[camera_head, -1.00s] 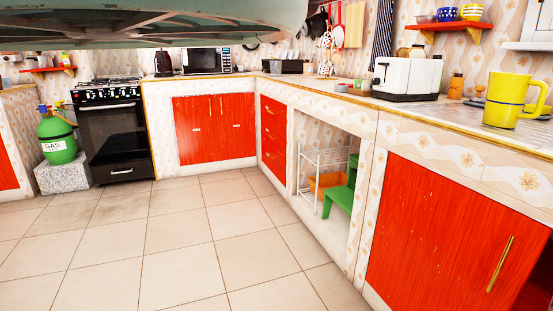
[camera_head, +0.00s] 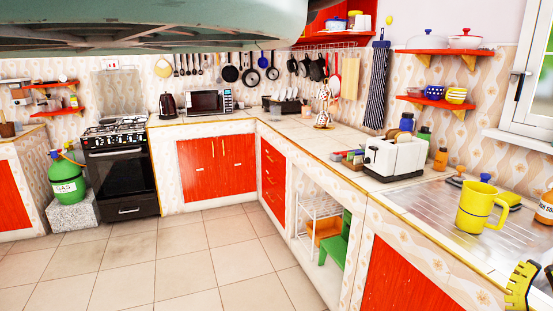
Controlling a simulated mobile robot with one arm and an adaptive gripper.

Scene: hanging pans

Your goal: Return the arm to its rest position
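Dark pans (camera_head: 230,74) hang on the tiled back wall above the microwave, beside a row of utensils (camera_head: 188,65). More dark pans (camera_head: 317,68) hang from a rail under the red shelf in the corner.
The worktop at right holds a white toaster (camera_head: 396,158) and a yellow mug (camera_head: 478,206). A black stove (camera_head: 122,168) and a green gas bottle (camera_head: 66,181) stand at left. A green stool (camera_head: 335,245) is under the worktop. The tiled floor (camera_head: 190,260) is clear.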

